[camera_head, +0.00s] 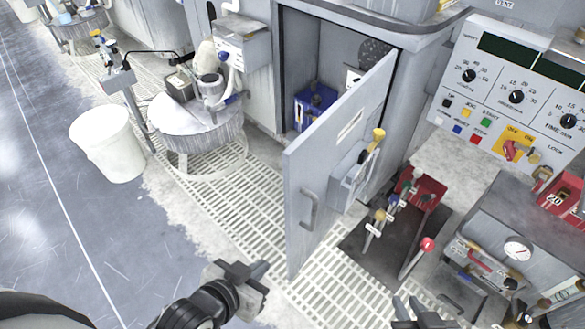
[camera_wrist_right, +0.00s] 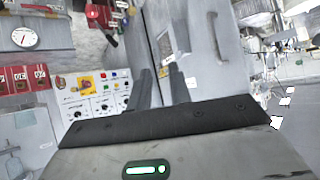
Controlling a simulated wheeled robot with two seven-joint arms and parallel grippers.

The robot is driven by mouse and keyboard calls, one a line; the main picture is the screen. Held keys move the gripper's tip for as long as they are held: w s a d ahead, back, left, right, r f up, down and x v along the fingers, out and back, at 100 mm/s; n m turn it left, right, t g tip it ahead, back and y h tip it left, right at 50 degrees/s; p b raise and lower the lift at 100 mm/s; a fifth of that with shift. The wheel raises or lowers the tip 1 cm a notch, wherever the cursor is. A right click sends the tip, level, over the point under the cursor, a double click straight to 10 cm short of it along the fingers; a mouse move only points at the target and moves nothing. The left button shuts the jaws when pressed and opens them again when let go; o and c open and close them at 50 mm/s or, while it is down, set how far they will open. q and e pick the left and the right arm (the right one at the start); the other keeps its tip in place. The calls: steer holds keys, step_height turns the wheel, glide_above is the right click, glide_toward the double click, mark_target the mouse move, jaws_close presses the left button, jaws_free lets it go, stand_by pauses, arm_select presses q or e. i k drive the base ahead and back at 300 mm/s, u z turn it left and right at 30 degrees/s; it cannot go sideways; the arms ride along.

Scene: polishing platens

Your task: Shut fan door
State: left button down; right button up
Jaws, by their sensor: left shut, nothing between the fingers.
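The fan door (camera_head: 305,170) is a grey metal panel standing ajar, swung out from its cabinet. A bar handle (camera_head: 308,211) is low on its outer face, and a latch box (camera_head: 355,175) with a yellow-knobbed lever is near the middle. In the right wrist view the door (camera_wrist_right: 190,30) and its handle (camera_wrist_right: 213,37) show beyond the fingers. My left gripper (camera_head: 262,270) is shut and empty, low and left of the door's bottom corner, apart from it. My right gripper (camera_head: 410,304) is open and empty at the bottom, right of the door; its spread fingers also show in the wrist view (camera_wrist_right: 160,72).
The open cabinet (camera_head: 300,50) holds a blue box (camera_head: 314,106). A red-handled lever mechanism (camera_head: 424,190) and control panel (camera_head: 510,100) are at right of the door. A white bucket (camera_head: 106,143) and round basin (camera_head: 195,125) are at left.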

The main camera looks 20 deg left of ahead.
mark_target(316, 166)
steer(key=u, duration=0.05)
steer(key=i, duration=0.45)
steer(key=k, duration=0.45)
steer(key=z, duration=1.15)
steer(key=k, duration=1)
steer(key=u, duration=1.3)
steer(key=i, duration=0.95)
